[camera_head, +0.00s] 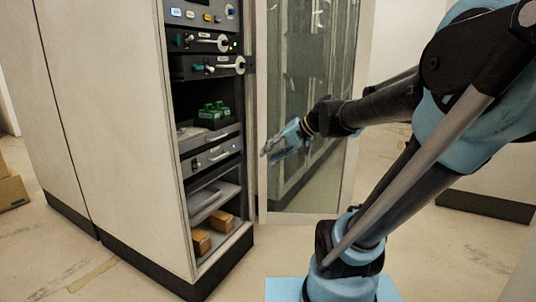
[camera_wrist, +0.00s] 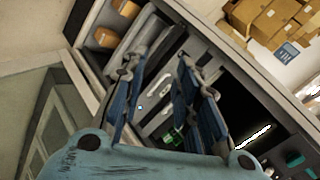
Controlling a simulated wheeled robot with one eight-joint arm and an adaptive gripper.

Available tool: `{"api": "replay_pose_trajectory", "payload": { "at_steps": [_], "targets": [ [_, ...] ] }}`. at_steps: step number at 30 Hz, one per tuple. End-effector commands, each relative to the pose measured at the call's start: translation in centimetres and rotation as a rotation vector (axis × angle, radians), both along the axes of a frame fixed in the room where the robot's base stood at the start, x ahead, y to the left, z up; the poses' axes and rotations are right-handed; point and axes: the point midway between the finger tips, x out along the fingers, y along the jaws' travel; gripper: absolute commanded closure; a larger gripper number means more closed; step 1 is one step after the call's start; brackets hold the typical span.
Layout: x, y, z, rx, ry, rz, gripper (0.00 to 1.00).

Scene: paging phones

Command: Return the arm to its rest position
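My gripper (camera_head: 273,150) is in front of the open rack cabinet (camera_head: 110,110), to the right of its shelves in the head view. In the wrist view my gripper (camera_wrist: 158,85) shows two blue-padded fingers spread apart, with nothing between them. The fingertips point toward the cabinet's drawers and appear clear of them. My arm (camera_head: 385,105) reaches out from the right side of the head view, bent and held in the air.
A glass cabinet door (camera_head: 308,100) stands open just behind my gripper. The rack holds drawer units with handles (camera_head: 212,155), a green-topped item (camera_head: 213,113) and small brown boxes (camera_head: 201,241). Cardboard boxes (camera_wrist: 270,18) show in the wrist view. Floor in front is clear.

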Motion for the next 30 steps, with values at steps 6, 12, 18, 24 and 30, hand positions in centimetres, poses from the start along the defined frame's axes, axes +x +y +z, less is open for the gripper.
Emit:
{"api": "replay_pose_trajectory", "payload": {
  "at_steps": [6, 12, 18, 24, 30],
  "targets": [
    [-6.6, -6.2, -8.1, -0.316, 0.055, 0.011, 0.71],
    [-11.7, -12.5, -13.8, -0.588, 0.112, 0.005, 0.71],
    [-14.6, -16.6, -16.5, -0.754, 0.15, -0.006, 0.71],
    [-15.3, -17.7, -17.1, -0.797, 0.161, -0.009, 0.71],
    [-15.2, -17.6, -17.0, -0.795, 0.159, -0.009, 0.71]
  ]
}}
